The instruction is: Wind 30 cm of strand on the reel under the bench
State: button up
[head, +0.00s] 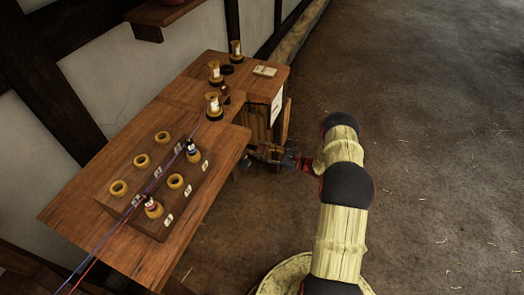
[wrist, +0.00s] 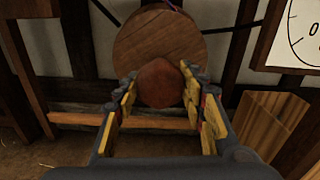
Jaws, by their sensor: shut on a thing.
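In the wrist view the reel shows as a round wooden disc (wrist: 150,40) with a reddish-brown knob (wrist: 160,84) standing out in front of it. My gripper (wrist: 161,78) has its yellow-padded fingers on both sides of the knob and is shut on it. In the head view my gripper (head: 268,154) reaches in under the right side of the bench (head: 90,205), and the reel is hidden there. Blue and red strands (head: 103,243) run over the bench toward the lower left. A thin bluish strand (wrist: 172,5) shows above the disc.
A white dial (wrist: 295,35), partly cut off, hangs right of the reel, above a wooden box-like piece (wrist: 265,120). A board (head: 115,205) on the bench carries several yellow rings and bobbins. More bobbins (head: 215,72) stand at the back. The floor (head: 430,130) to the right is open.

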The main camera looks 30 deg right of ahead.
jog(key=m, duration=0.6)
jog(key=shift+m+p, duration=0.3)
jog(key=shift+p, duration=0.1)
jog(key=m, duration=0.6)
jog(key=shift+s+f+m+p, duration=0.1)
jog(key=shift+m+p, duration=0.2)
jog(key=shift+p, duration=0.1)
jog(key=shift+a, duration=0.1)
jog(key=o, duration=1.2)
jog(key=shift+c, duration=0.2)
jog(key=v, duration=1.2)
